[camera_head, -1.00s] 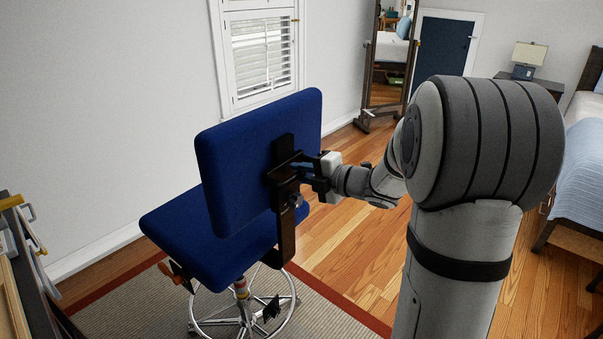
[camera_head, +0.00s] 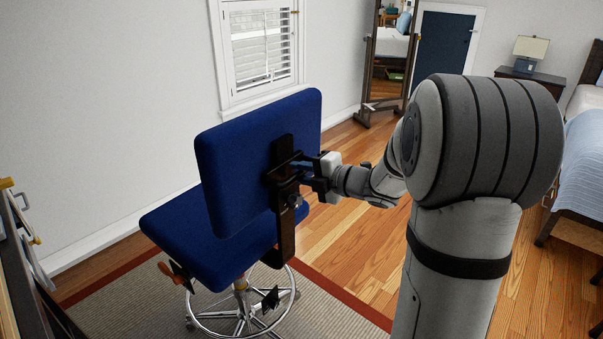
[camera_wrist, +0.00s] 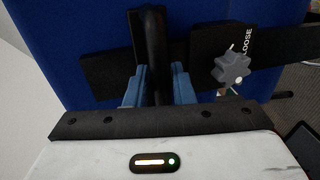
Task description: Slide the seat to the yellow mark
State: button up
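The blue chair seat (camera_head: 205,235) sits level on a metal column. Its blue backrest (camera_head: 245,150) carries a dark bracket (camera_head: 285,235). A yellow-orange band (camera_head: 240,284) shows on the column just below the seat; its details are too small to tell. My gripper (camera_head: 293,172) is at the back of the backrest. In the wrist view its two blue fingers (camera_wrist: 158,88) close around an upright black bar (camera_wrist: 155,45) on the bracket. A grey star knob (camera_wrist: 232,70) marked "LOOSE" is beside it.
The chair's ring-shaped foot (camera_head: 243,315) stands on a red-edged rug (camera_head: 120,305). A dark desk edge (camera_head: 35,285) with yellow-tipped fittings is at the left. A bed (camera_head: 580,165) is at the right. Wooden floor (camera_head: 350,240) lies open between.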

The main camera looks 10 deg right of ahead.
jog(key=v, duration=0.7)
jog(key=shift+s+d, duration=0.25)
jog(key=shift+s, duration=0.05)
jog(key=shift+r, duration=0.1)
notch_tip(320, 180, up, 3)
jog(key=w+d+m+t+h+p, duration=0.2)
jog(key=d+m+h, duration=0.1)
jog(key=m+h, duration=0.45)
jog(key=s+d+m+g+h+p, duration=0.25)
jog(key=s+m+h, duration=0.25)
jog(key=m, duration=0.4)
jog(key=s+a+f+m+g+y, duration=0.1)
jog(key=s+a+m+g, duration=0.3)
jog(key=s, duration=0.6)
jog(key=s+a+f+m+g+y+p, duration=0.1)
jog(key=s+a+f+m+g, duration=0.2)
jog(key=s, duration=0.6)
jog(key=a+m+g, duration=0.2)
jog(key=a, duration=0.1)
jog(key=shift+s+a+p, duration=0.3)
jog(key=shift+s+a, duration=0.1)
